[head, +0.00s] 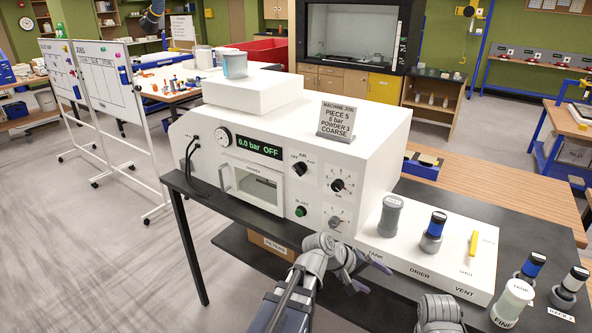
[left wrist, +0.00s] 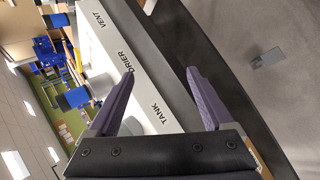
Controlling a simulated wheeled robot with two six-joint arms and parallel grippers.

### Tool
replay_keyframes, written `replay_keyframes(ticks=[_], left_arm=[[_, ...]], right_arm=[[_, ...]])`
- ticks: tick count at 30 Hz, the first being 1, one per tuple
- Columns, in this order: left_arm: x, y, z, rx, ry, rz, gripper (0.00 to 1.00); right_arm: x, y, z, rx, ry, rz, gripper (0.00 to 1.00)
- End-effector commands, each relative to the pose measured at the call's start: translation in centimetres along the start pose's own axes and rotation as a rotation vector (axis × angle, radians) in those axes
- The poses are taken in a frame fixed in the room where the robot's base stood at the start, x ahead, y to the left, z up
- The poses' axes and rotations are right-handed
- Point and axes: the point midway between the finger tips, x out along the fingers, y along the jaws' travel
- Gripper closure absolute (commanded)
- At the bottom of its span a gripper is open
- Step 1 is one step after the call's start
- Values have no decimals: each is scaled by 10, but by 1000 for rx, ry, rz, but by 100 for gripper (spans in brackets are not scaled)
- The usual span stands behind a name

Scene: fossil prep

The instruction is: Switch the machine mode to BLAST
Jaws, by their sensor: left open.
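The white blasting machine (head: 290,120) stands on a dark bench, its display (head: 258,148) reading "0.0 bar OFF". A black mode knob (head: 298,169) sits right of the display, with "OFF" at its left, "AIR" above and a small, unclear label at its right. Below it is a green button (head: 301,211) labelled BLAST. My left gripper (head: 370,277) is open and empty, low in front of the bench near the TANK label, apart from the knob. Its purple fingers also show in the left wrist view (left wrist: 160,72). My right gripper is not visible.
Two more dials (head: 338,185) (head: 335,222) sit right of the knob. Jars (head: 512,302) stand at right. A job sign (head: 337,121) tops the machine.

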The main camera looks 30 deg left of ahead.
Motion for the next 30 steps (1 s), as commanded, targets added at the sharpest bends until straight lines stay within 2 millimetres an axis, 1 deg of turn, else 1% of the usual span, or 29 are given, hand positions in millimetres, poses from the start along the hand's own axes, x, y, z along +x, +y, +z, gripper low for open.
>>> replay_keyframes(ticks=[1,2,3,5,6,8,9,12,15,18,19,23,26,30], left_arm=[[-21,9,-35,-130,59,103,15],[-33,14,-52,-206,90,168,15],[-51,19,-77,-306,130,254,15],[-82,23,-113,-453,187,385,15],[-104,23,-135,-546,221,470,15],[-138,20,-166,-673,267,593,15],[-159,16,-185,-749,293,669,15],[-208,4,-220,-904,342,833,15],[-242,-8,-241,-1005,368,949,15],[-261,-16,-252,-1060,381,1013,15],[-264,-17,-253,-1069,382,1024,15],[-268,-18,-255,-1080,384,1038,15],[-266,-17,-256,-1079,383,1037,15],[-262,-12,-263,-1077,382,1035,15]], right_arm=[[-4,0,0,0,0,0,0],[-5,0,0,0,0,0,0],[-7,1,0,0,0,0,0],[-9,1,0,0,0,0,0],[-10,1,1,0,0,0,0],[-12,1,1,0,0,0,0],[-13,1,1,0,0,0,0],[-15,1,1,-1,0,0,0],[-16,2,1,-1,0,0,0],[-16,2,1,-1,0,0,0],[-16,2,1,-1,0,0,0],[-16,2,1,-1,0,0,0],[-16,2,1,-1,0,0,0],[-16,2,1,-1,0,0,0]])
